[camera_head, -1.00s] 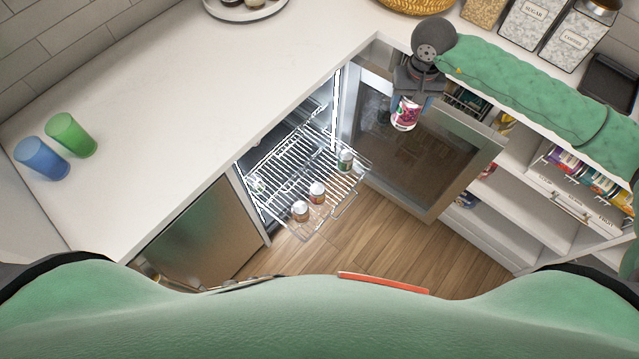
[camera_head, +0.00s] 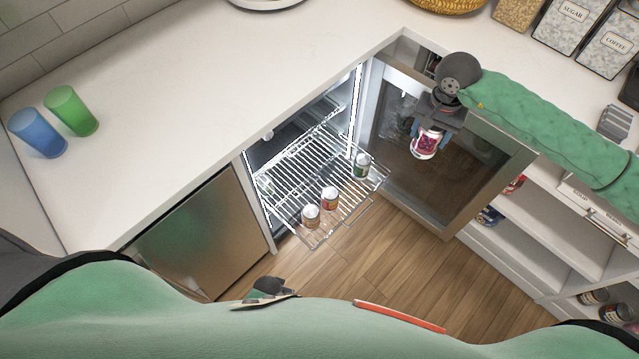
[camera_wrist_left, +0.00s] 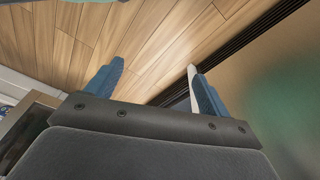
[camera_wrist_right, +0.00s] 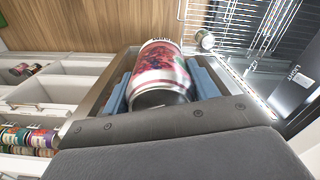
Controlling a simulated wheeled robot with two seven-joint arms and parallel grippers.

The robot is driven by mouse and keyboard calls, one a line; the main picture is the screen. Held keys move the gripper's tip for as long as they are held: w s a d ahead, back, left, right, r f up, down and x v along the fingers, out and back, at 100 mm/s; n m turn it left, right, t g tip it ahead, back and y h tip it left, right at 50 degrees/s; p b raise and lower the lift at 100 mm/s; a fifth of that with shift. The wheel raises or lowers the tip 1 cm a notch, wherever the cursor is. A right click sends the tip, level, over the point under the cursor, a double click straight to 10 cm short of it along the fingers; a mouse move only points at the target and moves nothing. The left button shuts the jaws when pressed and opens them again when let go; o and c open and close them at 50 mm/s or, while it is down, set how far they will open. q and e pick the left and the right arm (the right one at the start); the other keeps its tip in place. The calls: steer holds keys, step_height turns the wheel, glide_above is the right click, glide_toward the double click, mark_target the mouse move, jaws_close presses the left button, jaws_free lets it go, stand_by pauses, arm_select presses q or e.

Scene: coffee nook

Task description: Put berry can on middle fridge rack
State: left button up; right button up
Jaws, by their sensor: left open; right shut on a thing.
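The berry can (camera_head: 426,143), white with a dark red berry picture, is held by my right gripper (camera_head: 430,132) in front of the open fridge door. In the right wrist view the can (camera_wrist_right: 160,72) sits between the two blue fingers. The pulled-out wire rack (camera_head: 290,185) stands left of the can, apart from it, with several cans on it. My left gripper (camera_wrist_left: 152,85) is open and empty over the wooden floor in the left wrist view. In the head view only a small part of the left arm shows low down.
The open glass fridge door (camera_head: 450,170) stands right of the rack. White shelves (camera_head: 530,235) are farther right. A green cup (camera_head: 72,112) and a blue cup (camera_head: 38,133) stand on the white counter (camera_head: 190,90). Two cans (camera_head: 320,206) stand at the rack's front, another (camera_head: 362,166) at its right.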

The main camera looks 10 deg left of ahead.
steer(key=w+a+f+n+b, duration=0.2)
steer(key=a+f+n+b, duration=0.4)
steer(key=f+n, duration=0.4)
steer(key=w+a+f+n+b, duration=0.3)
steer(key=f+n, duration=0.7)
steer(key=f, duration=0.8)
steer(key=w+a+f+n+b, duration=0.3)
steer(key=a+f+n+b, duration=0.5)
steer(key=f, duration=0.6)
steer(key=shift+w+a+n+b, duration=0.15)
steer(key=shift+a+n+b, duration=0.05)
steer(key=shift+n+b, duration=0.55)
steer(key=shift+w+a+n+b, duration=0.1)
steer(key=shift+a+n+b, duration=0.05)
steer(key=shift+n+b, duration=0.6)
arm_select(q)
steer(key=w+d+f+t+h, duration=0.1)
steer(key=w+d+f+t, duration=0.1)
steer(key=d, duration=0.4)
steer(key=w+d+f+t+h, duration=0.2)
steer(key=d+f+t, duration=0.1)
steer(key=d, duration=0.2)
steer(key=shift+w+d+f, duration=0.25)
steer(key=shift+d+f, duration=0.1)
arm_select(e)
steer(key=shift+f, duration=0.2)
arm_select(q)
steer(key=shift+f, duration=0.1)
arm_select(e)
steer(key=shift+f, duration=0.15)
